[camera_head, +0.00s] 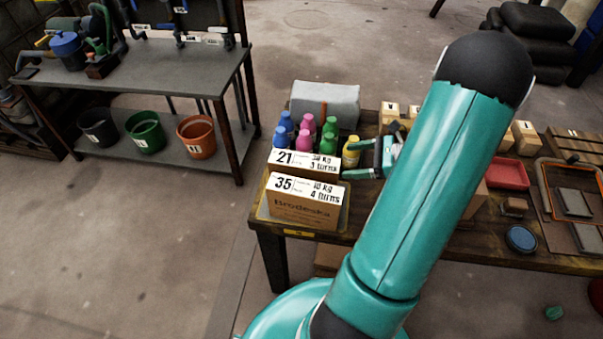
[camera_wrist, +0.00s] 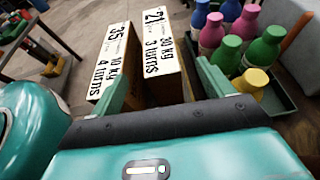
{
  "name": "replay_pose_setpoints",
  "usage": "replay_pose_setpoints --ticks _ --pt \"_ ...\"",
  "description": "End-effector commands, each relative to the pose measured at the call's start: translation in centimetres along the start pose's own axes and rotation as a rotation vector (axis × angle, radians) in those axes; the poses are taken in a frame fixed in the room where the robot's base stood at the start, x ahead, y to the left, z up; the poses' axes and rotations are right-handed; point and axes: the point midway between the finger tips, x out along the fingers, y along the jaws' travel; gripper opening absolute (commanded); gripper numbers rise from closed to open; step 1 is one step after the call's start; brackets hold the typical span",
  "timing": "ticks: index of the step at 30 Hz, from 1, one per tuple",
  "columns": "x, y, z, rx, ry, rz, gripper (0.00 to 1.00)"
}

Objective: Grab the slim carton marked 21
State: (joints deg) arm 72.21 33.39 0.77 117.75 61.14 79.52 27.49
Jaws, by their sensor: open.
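The slim carton marked 21 (camera_head: 304,161) has a white top with black print and stands behind the carton marked 35 (camera_head: 303,202) in the head view. In the wrist view, carton 21 (camera_wrist: 160,40) is upright ahead of my gripper, with carton 35 (camera_wrist: 110,60) close on its left. My gripper (camera_head: 362,158) is open and empty, to the right of carton 21 in the head view. In the wrist view the fingers (camera_wrist: 165,76) lie one toward each side of carton 21's near end. Whether they overlap it is unclear.
Several coloured bottles (camera_head: 305,140) stand in a tray right beside carton 21. A grey bag (camera_head: 325,100) lies behind them. Small boxes, a red tray (camera_head: 508,174) and a blue round tin (camera_head: 521,239) are further right. A shelf table (camera_head: 150,75) with buckets stands left.

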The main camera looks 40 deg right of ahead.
Motion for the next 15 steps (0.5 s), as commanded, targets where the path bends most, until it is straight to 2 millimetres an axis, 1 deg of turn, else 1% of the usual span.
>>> replay_pose_setpoints --ticks 1,3,6,11,15 --pt "1.1 0.1 0.0 0.001 -0.001 0.004 0.8" --pt "2.5 0.2 0.0 0.0 -0.001 0.005 0.8" --pt "4.0 0.2 0.0 -0.001 -0.001 0.004 0.8" --pt "5.3 0.1 0.1 -0.002 0.0 0.006 0.8" --pt "7.2 0.1 0.2 -0.002 -0.001 0.008 0.8"
